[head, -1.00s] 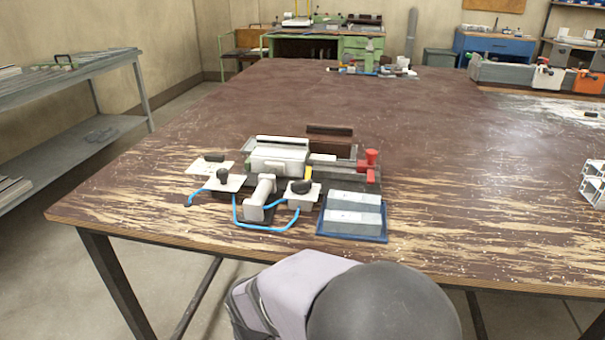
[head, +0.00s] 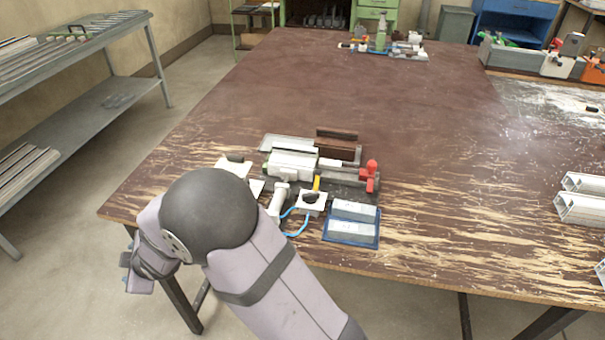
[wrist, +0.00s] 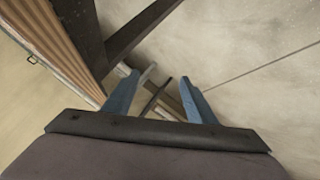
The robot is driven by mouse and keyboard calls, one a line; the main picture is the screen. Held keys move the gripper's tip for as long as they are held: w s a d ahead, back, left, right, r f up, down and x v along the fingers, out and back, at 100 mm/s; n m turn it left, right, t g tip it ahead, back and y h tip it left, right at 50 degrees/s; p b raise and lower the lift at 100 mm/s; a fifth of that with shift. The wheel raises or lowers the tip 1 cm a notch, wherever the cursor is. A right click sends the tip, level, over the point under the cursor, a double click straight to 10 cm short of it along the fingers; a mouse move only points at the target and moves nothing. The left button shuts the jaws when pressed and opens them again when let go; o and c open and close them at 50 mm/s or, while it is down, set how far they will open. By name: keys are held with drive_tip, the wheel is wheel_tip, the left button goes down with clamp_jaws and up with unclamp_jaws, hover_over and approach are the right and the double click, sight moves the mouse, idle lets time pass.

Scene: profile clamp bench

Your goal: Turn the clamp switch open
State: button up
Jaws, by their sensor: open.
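The clamp fixture (head: 292,164) sits near the front edge of the bench, with a white block on it and a red knob (head: 371,168) at its right end. A white switch plate with a black knob (head: 311,198) stands in front of it, with a blue hose beside it. A second switch plate at the left is largely hidden behind my arm. I cannot tell which of the two is the clamp switch. My gripper (wrist: 160,76) is open and empty in the wrist view. In the head view my gripper (head: 140,278) hangs left of the bench's front edge, away from the switches.
A blue tray (head: 351,241) with pale blocks lies right of the switch plate. A grey rack (head: 75,110) stands at the left. White profiles (head: 585,208) lie at the right edge. The middle of the bench top (head: 330,95) is clear.

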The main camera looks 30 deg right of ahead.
drive_tip(key=w+a+r+t+p, duration=0.1)
drive_tip(key=w+r+t+p, duration=0.35)
drive_tip(key=r, duration=1.25)
drive_tip(key=w+d+m+g+h+p, duration=0.2)
drive_tip(key=d+m, duration=0.2)
drive_tip(key=d, duration=0.9)
drive_tip(key=m+g+h+p, duration=0.4)
drive_tip(key=m+g+p, duration=0.25)
drive_tip(key=m, duration=0.55)
approach(312, 195)
drive_tip(key=shift+x, duration=4)
drive_tip(key=shift+w+r, duration=0.1)
drive_tip(key=c, duration=1.1)
